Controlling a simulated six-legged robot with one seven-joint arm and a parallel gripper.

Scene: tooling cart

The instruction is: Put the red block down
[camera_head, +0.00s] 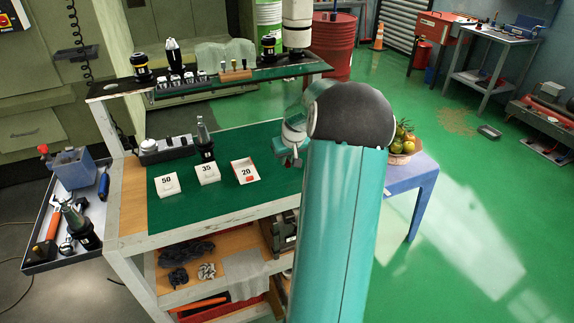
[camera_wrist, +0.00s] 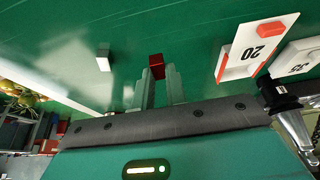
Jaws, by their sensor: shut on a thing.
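My gripper (camera_wrist: 160,80) is shut on a small red block (camera_wrist: 156,62), which shows between and just beyond the fingertips in the wrist view. Below it is the green mat of the cart top (camera_head: 225,212); I cannot tell whether the block touches the mat. In the head view my gripper (camera_head: 291,152) is at the right part of the mat, partly hidden by my arm. A white tray marked 20 (camera_head: 245,170) lies to its left, with a red piece at its front edge. The wrist view also shows this tray (camera_wrist: 238,53).
White trays marked 35 (camera_head: 207,173) and 50 (camera_head: 167,185) stand farther left. A small white block (camera_wrist: 103,57) is on the mat beside my gripper in the wrist view. A dark tool holder (camera_head: 204,140) stands behind the trays. A fruit basket (camera_head: 402,158) is at right.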

